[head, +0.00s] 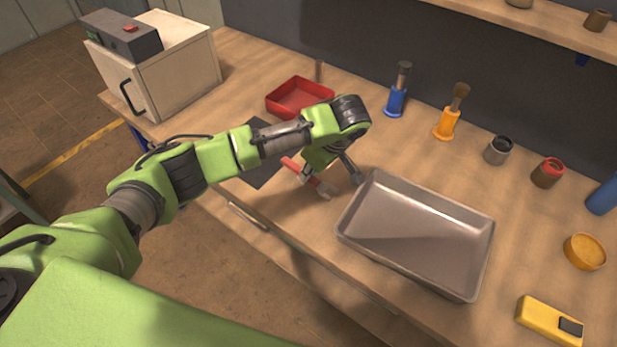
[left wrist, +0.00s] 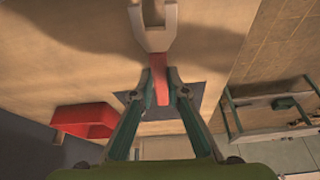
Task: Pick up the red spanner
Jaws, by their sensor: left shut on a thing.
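The red spanner has a red handle (head: 292,165) and a grey metal open-ended head (head: 327,192). It is in the middle of the head view, to the left of the metal tray (head: 345,232). My left gripper (head: 322,178) points down at it and is shut on it. In the left wrist view the fingers of my left gripper (left wrist: 158,78) close on the red handle (left wrist: 161,92), with the spanner's forked head (left wrist: 153,33) beyond them. I cannot tell for sure whether the spanner touches the bench. My right gripper is not in view.
A red bin (head: 302,95) stands behind my left arm, and a dark mat (head: 262,178) lies beneath it. Blue (head: 396,98) and orange (head: 446,124) brush holders and several small pots line the back. A wooden cabinet (head: 178,68) stands at the far left.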

